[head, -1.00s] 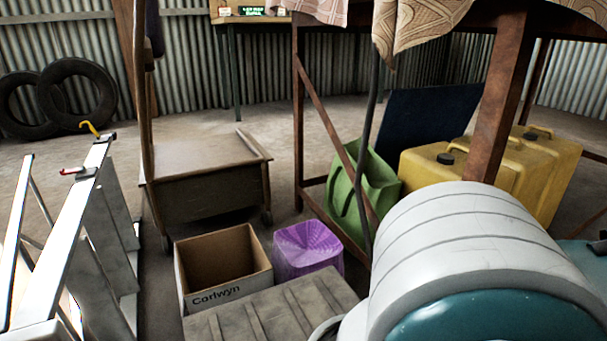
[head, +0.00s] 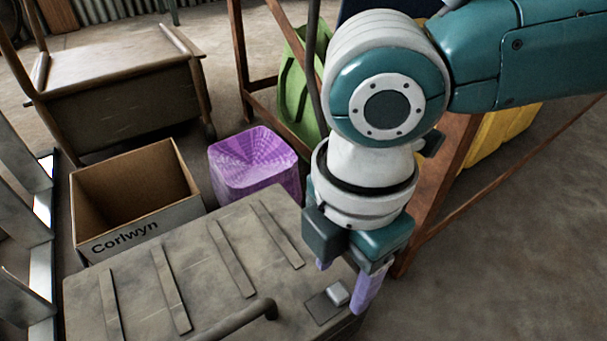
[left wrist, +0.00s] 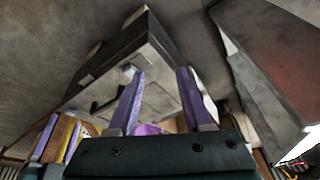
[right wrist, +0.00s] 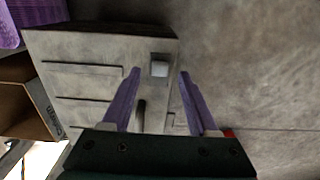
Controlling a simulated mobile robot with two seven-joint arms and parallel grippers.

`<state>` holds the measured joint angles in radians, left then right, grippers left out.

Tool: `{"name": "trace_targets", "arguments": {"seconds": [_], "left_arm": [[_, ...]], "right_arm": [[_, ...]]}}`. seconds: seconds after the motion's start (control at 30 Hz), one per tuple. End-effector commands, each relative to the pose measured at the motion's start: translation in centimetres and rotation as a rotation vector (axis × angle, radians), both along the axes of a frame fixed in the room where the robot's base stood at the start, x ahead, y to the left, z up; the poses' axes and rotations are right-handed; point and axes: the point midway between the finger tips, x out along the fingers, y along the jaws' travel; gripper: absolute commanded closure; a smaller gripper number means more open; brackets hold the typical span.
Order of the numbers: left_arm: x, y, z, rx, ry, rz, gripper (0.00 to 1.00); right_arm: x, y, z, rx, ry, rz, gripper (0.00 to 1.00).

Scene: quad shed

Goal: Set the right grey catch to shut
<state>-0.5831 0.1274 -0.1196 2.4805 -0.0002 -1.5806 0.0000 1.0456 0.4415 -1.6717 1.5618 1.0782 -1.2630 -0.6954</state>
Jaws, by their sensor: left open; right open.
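The right grey catch (head: 337,293) is a small light-grey block on a darker plate, at the right front corner of the ribbed grey chest (head: 205,262). My right gripper (head: 344,288) is open, pointing down over that corner. In the right wrist view the catch (right wrist: 159,69) shows between the two purple fingertips, with a gap on both sides; I cannot tell whether it is touched. The chest's dark bar handle (right wrist: 140,113) lies beside it. My left gripper (left wrist: 160,72) is open and empty, with the chest (left wrist: 150,48) beyond its fingers. It is out of the head view.
An open cardboard box (head: 165,212) marked Corlwyn and a purple bin (head: 252,165) stand behind the chest. A wooden cart (head: 125,95) is farther back. A rusty table leg (head: 440,190) rises behind my right arm. Bare floor (head: 510,240) lies to the right.

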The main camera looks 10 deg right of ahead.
Motion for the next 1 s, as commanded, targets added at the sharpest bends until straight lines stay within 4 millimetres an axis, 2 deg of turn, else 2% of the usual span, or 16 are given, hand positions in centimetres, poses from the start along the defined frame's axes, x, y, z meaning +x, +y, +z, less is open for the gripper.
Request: {"name": "trace_targets", "arguments": {"seconds": [0.03, 0.1, 0.43, 0.9, 1.0], "left_arm": [[0.05, 0.0, -1.4, 0.0, -0.001, 0.0, 0.5], [0.05, -0.02, -1.9, -0.001, -0.002, 0.001, 0.5], [0.12, -0.27, -1.91, -0.01, -0.003, 0.007, 0.5], [0.15, -0.31, -1.9, -0.011, -0.003, 0.007, 0.5], [0.15, -0.26, -1.9, -0.01, -0.004, 0.006, 0.5]], "right_arm": [[0.0, 0.02, -1.53, 0.0, 0.0, 0.0, 0.4], [0.0, 0.03, -2.17, 0.0, 0.0, 0.0, 0.4], [0.0, 0.05, -2.31, 0.001, -0.001, 0.0, 0.4], [-0.01, 0.05, -2.31, 0.001, 0.0, 0.0, 0.93], [-0.01, 0.05, -2.32, 0.001, 0.0, 0.0, 1.0]]}}
